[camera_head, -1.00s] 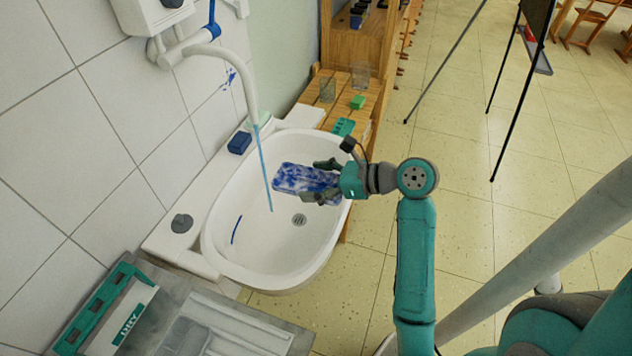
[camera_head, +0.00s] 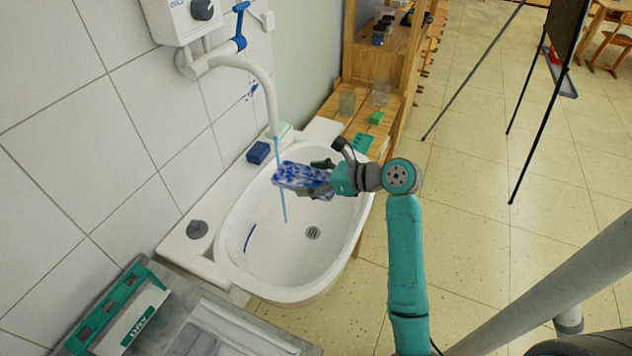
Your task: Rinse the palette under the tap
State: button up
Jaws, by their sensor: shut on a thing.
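The palette (camera_head: 298,174) is a flat pale slab smeared with blue paint. My gripper (camera_head: 318,178) is shut on its right end and holds it above the white sink basin (camera_head: 270,252). The tap (camera_head: 262,82) has a white curved spout and a blue lever (camera_head: 241,24). A thin blue stream of water (camera_head: 283,205) falls from the spout into the basin. The stream passes at the palette's left edge; I cannot tell whether it touches it. The drain (camera_head: 313,233) is open to view below. The palette's underside is hidden.
A blue block (camera_head: 258,152) and a grey round knob (camera_head: 197,229) are on the sink's back ledge. A rack marked DRY (camera_head: 140,320) stands at lower left. A wooden shelf with jars (camera_head: 347,103) and a green sponge (camera_head: 376,118) is behind the sink. Tiled wall is left.

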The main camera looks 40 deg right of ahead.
aim_at(299, 169)
jog(key=shift+w+d+f, duration=0.2)
jog(key=shift+w, duration=0.75)
jog(key=shift+w+d+f, duration=0.15)
jog(key=shift+w, duration=0.8)
jog(key=shift+d, duration=0.15)
jog(key=shift+s+d, duration=0.1)
jog(key=shift+d, duration=0.35)
jog(key=shift+a, duration=0.2)
jog(key=shift+a, duration=0.4)
jog(key=shift+d, duration=0.1)
jog(key=shift+d, duration=0.5)
